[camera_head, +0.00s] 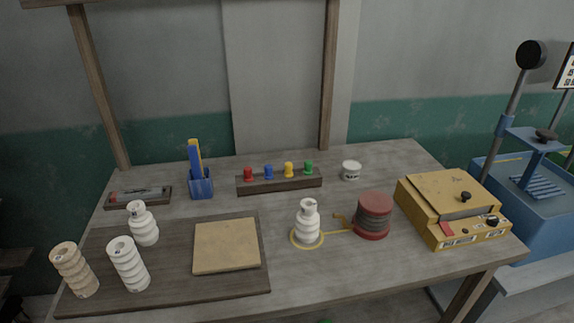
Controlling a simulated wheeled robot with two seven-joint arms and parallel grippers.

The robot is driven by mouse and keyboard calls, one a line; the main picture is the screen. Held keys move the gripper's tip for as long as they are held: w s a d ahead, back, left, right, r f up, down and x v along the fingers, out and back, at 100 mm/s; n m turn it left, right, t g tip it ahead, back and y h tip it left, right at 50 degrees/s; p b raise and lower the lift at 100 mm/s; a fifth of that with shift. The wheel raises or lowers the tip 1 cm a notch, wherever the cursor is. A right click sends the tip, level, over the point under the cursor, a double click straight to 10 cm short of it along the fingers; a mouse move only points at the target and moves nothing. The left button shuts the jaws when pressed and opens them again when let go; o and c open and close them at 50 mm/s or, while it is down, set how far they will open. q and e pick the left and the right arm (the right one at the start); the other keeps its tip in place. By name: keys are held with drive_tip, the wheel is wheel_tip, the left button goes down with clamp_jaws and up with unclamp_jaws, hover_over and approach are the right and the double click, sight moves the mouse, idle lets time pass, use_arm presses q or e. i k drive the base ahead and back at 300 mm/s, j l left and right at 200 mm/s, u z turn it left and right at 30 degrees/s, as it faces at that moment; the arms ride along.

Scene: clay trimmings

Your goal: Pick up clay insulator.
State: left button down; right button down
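Several ribbed clay insulators stand on the table. A white knob-topped insulator (307,224) stands upright at the centre right, within a yellow ring (294,240) on the tabletop. A similar white knob-topped insulator (143,224) is at the left on a dark board (190,287). In front of it a white cylindrical insulator (129,265) with a hole in its top leans slightly. A tan cylindrical insulator (74,270) stands at the board's far left. A flat tan square pad (227,245) lies on the board. Neither of my grippers is in view.
A red-flanged spool (373,215) stands right of the centre insulator. A yellow box (452,205) is at the right. Behind are a rack of coloured pegs (279,182), a white jar (351,171), a blue holder (201,184) and a small tray (138,198). The front middle is clear.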

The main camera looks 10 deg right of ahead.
sight(307, 222)
drive_tip(key=i+l+u, duration=0.1)
drive_tip(key=l, duration=0.8)
drive_tip(key=i+l+u, duration=0.1)
drive_tip(key=l, duration=0.8)
